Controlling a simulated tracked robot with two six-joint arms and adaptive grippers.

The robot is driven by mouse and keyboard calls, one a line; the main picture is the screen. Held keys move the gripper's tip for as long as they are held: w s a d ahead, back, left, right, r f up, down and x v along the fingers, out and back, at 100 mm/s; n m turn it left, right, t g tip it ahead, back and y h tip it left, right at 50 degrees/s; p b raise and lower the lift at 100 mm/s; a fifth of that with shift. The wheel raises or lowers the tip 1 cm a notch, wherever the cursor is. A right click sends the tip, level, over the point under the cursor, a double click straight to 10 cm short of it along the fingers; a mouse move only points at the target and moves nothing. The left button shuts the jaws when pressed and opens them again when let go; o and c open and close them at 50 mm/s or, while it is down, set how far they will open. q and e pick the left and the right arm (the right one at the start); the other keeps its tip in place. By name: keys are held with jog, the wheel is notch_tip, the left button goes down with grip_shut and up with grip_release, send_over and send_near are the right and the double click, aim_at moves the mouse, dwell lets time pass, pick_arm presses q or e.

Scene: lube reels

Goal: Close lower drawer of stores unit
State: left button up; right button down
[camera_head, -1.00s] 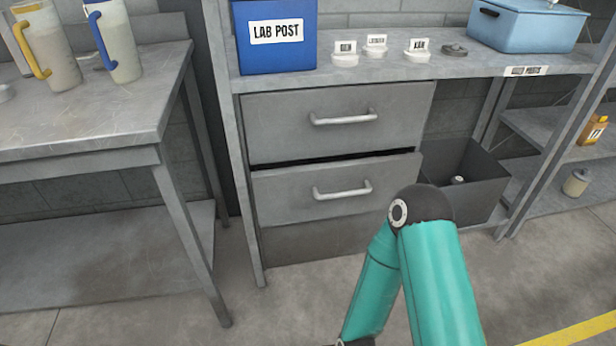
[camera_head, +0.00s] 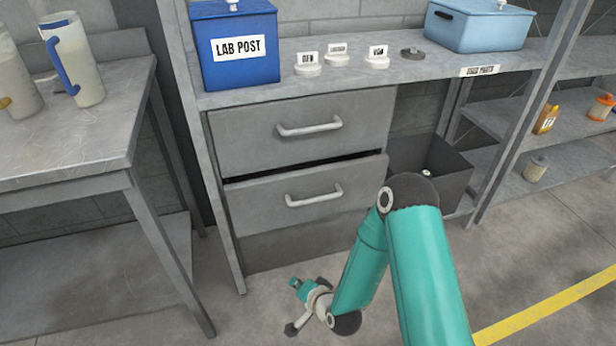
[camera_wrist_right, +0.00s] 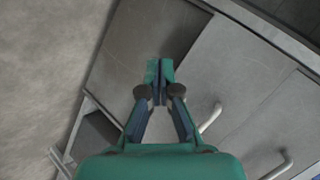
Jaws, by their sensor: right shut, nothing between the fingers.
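The grey stores unit has two drawers. The lower drawer (camera_head: 300,211) stands out a little, with a dark gap along its top edge; its bar handle (camera_head: 315,196) is free. The upper drawer (camera_head: 300,140) looks flush. The lower drawer's handle also shows in the right wrist view (camera_wrist_right: 210,118). My right gripper (camera_head: 296,284) is low in front of the unit, below the lower drawer in the picture, and appears apart from it. Its fingers are together and empty in the right wrist view (camera_wrist_right: 160,70). My left gripper is out of view.
A grey open bin (camera_head: 430,165) stands right of the drawers. A blue LAB POST box (camera_head: 237,62), labelled discs and a light-blue box (camera_head: 478,28) sit on top. A workbench with jugs (camera_head: 73,60) stands at left. Floor in front is clear.

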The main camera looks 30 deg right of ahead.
jog(key=w+d+r+m+t+h+p, duration=0.1)
jog(key=w+d+r+m+t+h, duration=0.3)
jog(key=d+r, duration=0.4)
jog(key=m+t+h+p, duration=0.1)
jog(key=m+t, duration=0.2)
jog(key=m, duration=0.1)
send_near(304, 178)
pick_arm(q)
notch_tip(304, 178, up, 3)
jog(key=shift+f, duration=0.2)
pick_arm(e)
jog(key=x, duration=0.7)
